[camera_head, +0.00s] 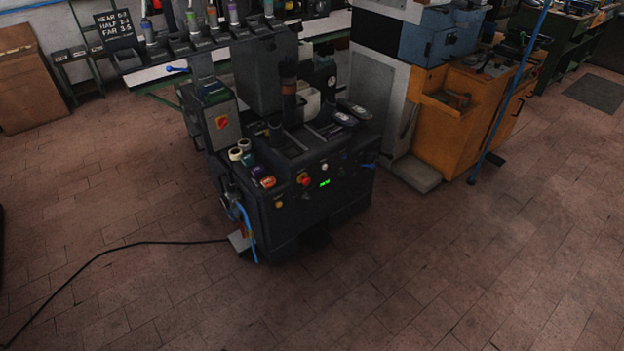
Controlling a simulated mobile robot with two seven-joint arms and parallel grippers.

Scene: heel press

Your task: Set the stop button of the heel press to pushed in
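The heel press (318,212) is a dark, boxy machine standing on the floor in the middle of the view. Its stop button (304,181) appears as a small red knob with yellow around it on the sloped front panel, left of a green lit display (324,184). It is too small to tell whether it is pushed in or out. A pale knob (324,167) and a yellowish knob (279,204) are on the same panel. A grey box on the press's left side carries a red and yellow switch (222,122). Neither of my grippers is in view.
Rolls of tape (236,154) lie on the press's left ledge. A black cable (120,248) runs across the floor at left. An orange cabinet (470,115) and a blue pole (505,95) stand at right. The brick floor (430,270) in front is clear.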

